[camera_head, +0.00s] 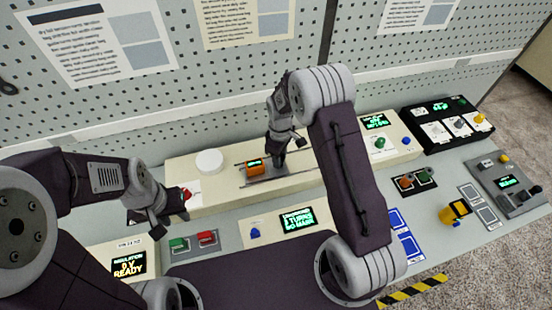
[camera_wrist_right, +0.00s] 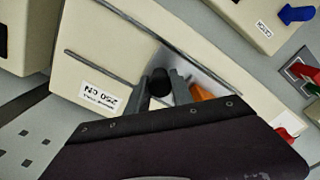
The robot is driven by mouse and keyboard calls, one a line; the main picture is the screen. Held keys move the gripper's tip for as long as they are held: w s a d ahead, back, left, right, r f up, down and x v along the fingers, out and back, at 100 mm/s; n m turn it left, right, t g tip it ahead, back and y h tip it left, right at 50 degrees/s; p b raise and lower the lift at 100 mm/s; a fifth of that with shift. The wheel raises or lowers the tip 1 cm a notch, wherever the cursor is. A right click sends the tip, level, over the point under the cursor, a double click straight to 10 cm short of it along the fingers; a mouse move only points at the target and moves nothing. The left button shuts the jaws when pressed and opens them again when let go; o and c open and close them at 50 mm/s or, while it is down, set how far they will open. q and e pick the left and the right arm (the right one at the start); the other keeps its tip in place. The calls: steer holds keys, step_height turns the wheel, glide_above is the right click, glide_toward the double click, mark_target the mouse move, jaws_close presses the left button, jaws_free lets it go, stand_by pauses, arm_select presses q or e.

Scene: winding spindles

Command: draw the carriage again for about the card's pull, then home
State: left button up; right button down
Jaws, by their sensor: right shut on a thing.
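The carriage is a grey plate with an orange block (camera_head: 255,170) on it, on rails along the cream bench unit (camera_head: 225,200). My right gripper (camera_head: 278,160) reaches down at the carriage, just right of the block. In the right wrist view its fingers (camera_wrist_right: 162,92) are shut on a black knob (camera_wrist_right: 160,80), and part of the orange block (camera_wrist_right: 200,92) shows beside them. My left gripper (camera_head: 160,212) is low at the left, near a red knob (camera_head: 187,193); its fingers are too unclear to judge.
A white round disc (camera_head: 209,161) lies left of the carriage. In front are a display with green text (camera_head: 299,220), a blue knob (camera_head: 255,233), and green and red buttons (camera_head: 192,241). Printed sheets (camera_head: 95,40) hang on the pegboard behind. Control boxes (camera_head: 447,122) fill the right side.

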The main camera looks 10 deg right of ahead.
steer(key=d, duration=0.9)
steer(key=shift+w+d+r, duration=0.1)
steer(key=shift+w+d, duration=0.15)
steer(key=c, duration=1.2)
jaws_free()
steer(key=shift+o, duration=0.4)
steer(key=shift+a, duration=0.1)
step_height(320, 180, up, 9)
steer(key=b, duration=0.2)
